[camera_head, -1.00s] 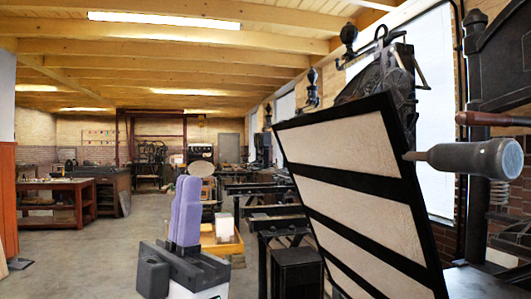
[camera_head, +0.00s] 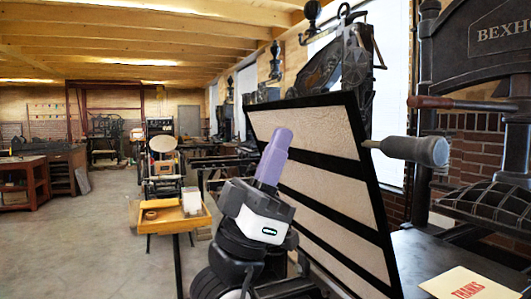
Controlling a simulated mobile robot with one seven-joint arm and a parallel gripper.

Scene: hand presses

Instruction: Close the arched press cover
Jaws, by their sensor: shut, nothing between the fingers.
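The press cover (camera_head: 325,190), a large black-framed panel with cream strips, stands raised and tilted on the right. A grey-handled bar (camera_head: 410,150) is by its right edge. My gripper (camera_head: 281,133) has purple fingers pressed together, empty, pointing up. It overlaps the left part of the cover in the picture; I cannot tell whether it touches it. A black ribbed arched part (camera_head: 490,208) and the black press frame (camera_head: 470,60) stand to the right of the cover.
A printed card (camera_head: 470,284) lies on the press bed at lower right. A yellow tray (camera_head: 170,218) on a stand is at left behind my gripper. Wooden tables (camera_head: 22,182) stand far left. The floor at left is clear.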

